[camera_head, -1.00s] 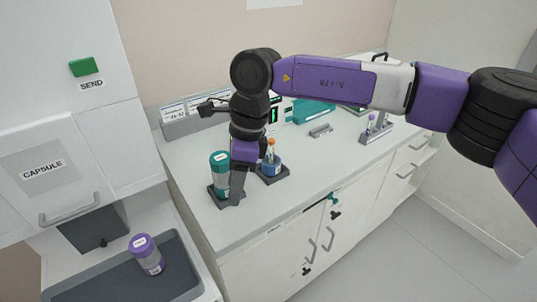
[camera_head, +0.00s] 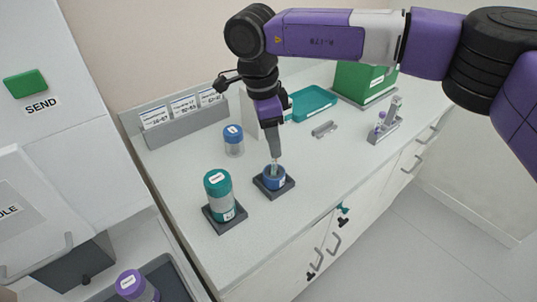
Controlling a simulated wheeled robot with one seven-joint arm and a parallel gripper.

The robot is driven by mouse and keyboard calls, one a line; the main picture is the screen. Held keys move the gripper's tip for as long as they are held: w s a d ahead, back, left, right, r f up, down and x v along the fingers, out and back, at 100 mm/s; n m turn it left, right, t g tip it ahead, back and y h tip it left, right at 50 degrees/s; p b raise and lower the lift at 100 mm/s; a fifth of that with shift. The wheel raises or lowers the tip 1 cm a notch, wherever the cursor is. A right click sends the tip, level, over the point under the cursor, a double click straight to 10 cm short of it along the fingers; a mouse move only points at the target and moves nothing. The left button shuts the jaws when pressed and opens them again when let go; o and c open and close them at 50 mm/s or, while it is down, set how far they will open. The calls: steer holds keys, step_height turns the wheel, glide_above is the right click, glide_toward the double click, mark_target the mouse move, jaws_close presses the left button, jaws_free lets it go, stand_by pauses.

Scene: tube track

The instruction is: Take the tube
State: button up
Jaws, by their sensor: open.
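The tube (camera_head: 275,169) stands upright in a short blue holder (camera_head: 274,181) on a dark square base on the counter. Only a small clear part of the tube shows above the holder. My gripper (camera_head: 273,157) points down right over the tube, with its fingers at the tube's upper part. The gripper is open. Its fingers hide the tube's orange cap, and I cannot tell whether they touch the tube.
A teal-capped canister (camera_head: 221,196) stands on a dark base left of the holder. A blue-lidded jar (camera_head: 233,140) stands behind. A small rack (camera_head: 385,124) is at the right. A purple-capped canister (camera_head: 135,286) sits in the tray at lower left. The front counter is clear.

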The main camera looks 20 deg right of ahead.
mark_target(276, 160)
steer(key=shift+w+f, duration=0.1)
steer(key=shift+w, duration=0.2)
steer(key=shift+w+f, duration=0.1)
steer(key=shift+f, duration=0.15)
steer(key=shift+s+d+f+p, duration=0.1)
steer(key=shift+d+f+p, duration=0.2)
steer(key=shift+f, duration=0.85)
steer(key=shift+s+d+f+p, duration=0.15)
steer(key=shift+f+p, duration=0.25)
steer(key=shift+f, duration=0.8)
steer(key=shift+w+d+f+p, duration=0.1)
steer(key=shift+d+f+p, duration=0.2)
steer(key=shift+f, duration=0.85)
steer(key=shift+a, duration=0.1)
jaws_close()
